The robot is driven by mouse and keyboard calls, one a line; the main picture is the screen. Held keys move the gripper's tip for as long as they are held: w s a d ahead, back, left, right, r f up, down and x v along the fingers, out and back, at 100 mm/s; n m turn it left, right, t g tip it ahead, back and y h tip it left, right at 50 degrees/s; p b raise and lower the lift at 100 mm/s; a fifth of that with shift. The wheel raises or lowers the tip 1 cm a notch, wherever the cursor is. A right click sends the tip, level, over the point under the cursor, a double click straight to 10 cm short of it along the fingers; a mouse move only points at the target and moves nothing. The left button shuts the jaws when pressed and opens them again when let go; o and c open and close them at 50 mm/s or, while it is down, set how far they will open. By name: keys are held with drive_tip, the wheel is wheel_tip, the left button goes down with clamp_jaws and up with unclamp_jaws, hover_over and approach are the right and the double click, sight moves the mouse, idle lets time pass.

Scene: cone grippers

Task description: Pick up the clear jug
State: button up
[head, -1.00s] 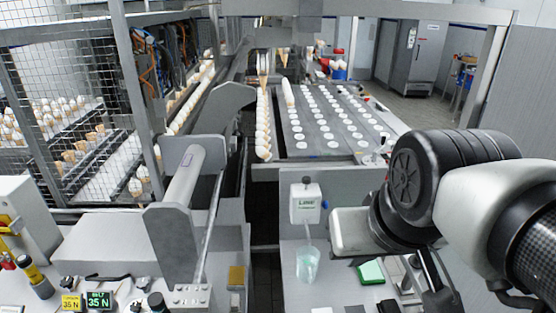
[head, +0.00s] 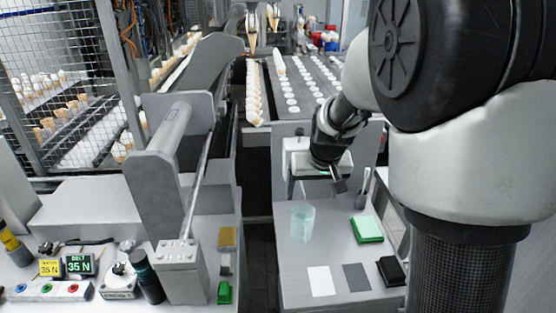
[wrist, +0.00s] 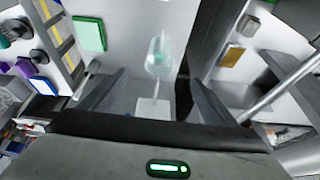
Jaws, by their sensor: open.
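The clear jug (head: 302,222) is a see-through, faintly green vessel. It stands on the right-hand grey counter, just in front of and below my gripper (head: 316,184). My gripper is open and empty, reaching over the counter from the arm on the right. In the wrist view the jug (wrist: 158,52) shows just beyond the fingertips, roughly centred between the two spread dark fingers (wrist: 158,80). Its greenish tint shows there. The fingers look apart from the jug. The white dispenser box near it is mostly hidden by my gripper in the head view.
A green block (head: 367,229) lies right of the jug. A white card (head: 320,281), a grey card (head: 356,278) and a black block (head: 391,270) lie nearer. A dark gap separates this counter from the left-hand machine with its roller (head: 172,140).

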drive_tip(key=b, duration=0.1)
approach(303, 210)
wheel_tip(303, 210, down, 4)
drive_tip(key=s, duration=0.3)
drive_tip(key=shift+w+a+x, duration=0.1)
drive_tip(key=shift+a+x, duration=0.05)
drive_tip(key=shift+x, duration=0.8)
drive_tip(key=shift+w+a+x, duration=0.1)
drive_tip(key=shift+x, duration=0.85)
drive_tip(key=shift+w+a+x, duration=0.15)
drive_tip(key=shift+x, duration=0.85)
drive_tip(key=shift+r, duration=0.15)
drive_tip(key=shift+c, duration=0.3)
drive_tip(key=c, duration=1.4)
drive_tip(key=shift+r, duration=0.25)
drive_tip(key=shift+r, duration=1.5)
drive_tip(key=s+b, duration=0.1)
drive_tip(key=s, duration=1.7)
drive_tip(key=shift+b, duration=0.35)
